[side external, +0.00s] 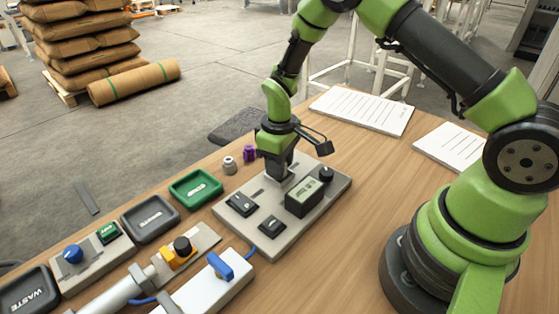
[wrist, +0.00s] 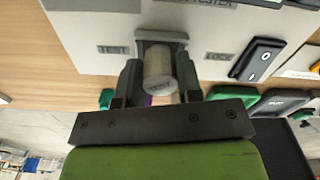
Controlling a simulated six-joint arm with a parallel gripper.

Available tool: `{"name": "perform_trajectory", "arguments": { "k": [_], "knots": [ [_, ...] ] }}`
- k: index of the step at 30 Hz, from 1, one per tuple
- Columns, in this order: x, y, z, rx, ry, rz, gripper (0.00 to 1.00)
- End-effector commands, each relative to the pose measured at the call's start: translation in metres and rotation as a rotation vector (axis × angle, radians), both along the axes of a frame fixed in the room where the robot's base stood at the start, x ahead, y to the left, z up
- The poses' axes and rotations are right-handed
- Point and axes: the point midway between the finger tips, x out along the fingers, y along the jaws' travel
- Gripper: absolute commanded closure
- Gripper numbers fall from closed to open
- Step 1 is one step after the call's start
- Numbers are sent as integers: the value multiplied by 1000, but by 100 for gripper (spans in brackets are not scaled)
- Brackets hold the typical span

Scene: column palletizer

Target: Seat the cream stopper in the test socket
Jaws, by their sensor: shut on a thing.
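The cream stopper (wrist: 158,66) is a short pale cylinder between my gripper's two dark fingers in the wrist view. My gripper (wrist: 159,82) is shut on it. A grey block (wrist: 160,38), apparently the test socket, is at the stopper's far end, between the TEST and LOCK labels on the tester panel (wrist: 92,28). I cannot tell whether the stopper is inside the socket or just against it. In the side external view my gripper (side external: 277,175) points down at the back part of the tester panel (side external: 282,243). The stopper and socket are hidden there.
The panel carries a display box (side external: 304,198), a black knob (side external: 326,174) and switches. A grey stopper (side external: 229,165) and a purple stopper (side external: 249,153) stand behind it. A green tray (side external: 195,189) and dark tray (side external: 150,218) lie left.

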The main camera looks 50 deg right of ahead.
Motion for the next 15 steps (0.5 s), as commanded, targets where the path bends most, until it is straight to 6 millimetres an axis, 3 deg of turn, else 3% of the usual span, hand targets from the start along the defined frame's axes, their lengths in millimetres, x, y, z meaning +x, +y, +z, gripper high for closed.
{"name": "perform_trajectory", "arguments": {
  "k": [10,11,15],
  "knots": [
    [0,0,-6,0,0,0,89],
    [0,0,-6,0,0,0,65],
    [0,0,-5,0,-1,0,37]
  ]
}}
